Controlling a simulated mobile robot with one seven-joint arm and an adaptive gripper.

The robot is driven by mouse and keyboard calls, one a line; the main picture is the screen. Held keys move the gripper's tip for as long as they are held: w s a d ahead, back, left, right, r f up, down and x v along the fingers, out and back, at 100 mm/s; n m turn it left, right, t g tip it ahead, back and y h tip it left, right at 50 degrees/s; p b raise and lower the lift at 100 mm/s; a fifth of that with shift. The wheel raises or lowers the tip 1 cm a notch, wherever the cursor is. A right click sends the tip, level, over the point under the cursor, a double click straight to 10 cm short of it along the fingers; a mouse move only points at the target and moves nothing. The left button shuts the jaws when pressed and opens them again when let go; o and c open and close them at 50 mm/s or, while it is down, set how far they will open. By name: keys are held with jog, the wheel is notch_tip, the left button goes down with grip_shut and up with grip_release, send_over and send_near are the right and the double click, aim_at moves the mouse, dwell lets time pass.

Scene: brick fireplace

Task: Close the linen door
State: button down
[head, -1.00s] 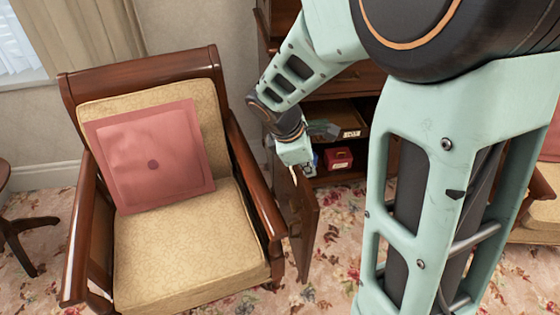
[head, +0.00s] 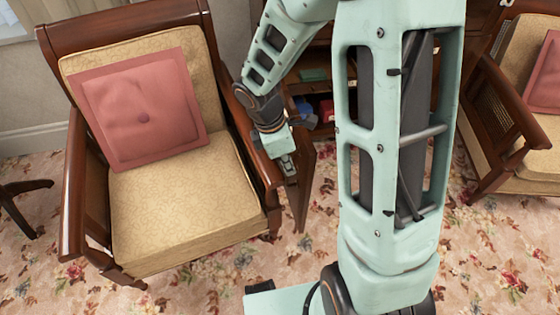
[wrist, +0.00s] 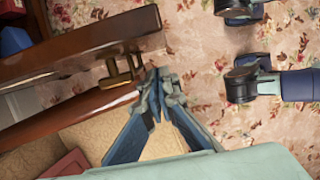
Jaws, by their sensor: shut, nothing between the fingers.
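The linen door (head: 300,189) is a dark wooden cabinet door that stands open, swung out beside the armchair. In the wrist view the door (wrist: 75,48) is seen from above, with a brass handle (wrist: 121,72) on the side facing the chair. My gripper (head: 289,172) is at the chair side of the door, low beside the chair's arm. In the wrist view my gripper (wrist: 158,75) is shut and empty, its tips close to the right of the handle. I cannot tell whether they touch it. My arm hides much of the cabinet.
The armchair (head: 180,215) with a red cushion (head: 143,112) stands close to the door, leaving a narrow gap. The cabinet shelf holds a red box (head: 326,112) and blue items (head: 306,114). Another chair (head: 505,125) stands at right. Flowered carpet lies in front.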

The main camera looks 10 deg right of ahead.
jog(key=shift+w+d+r, duration=0.1)
jog(key=shift+d+r, duration=0.05)
jog(key=shift+d, duration=1.2)
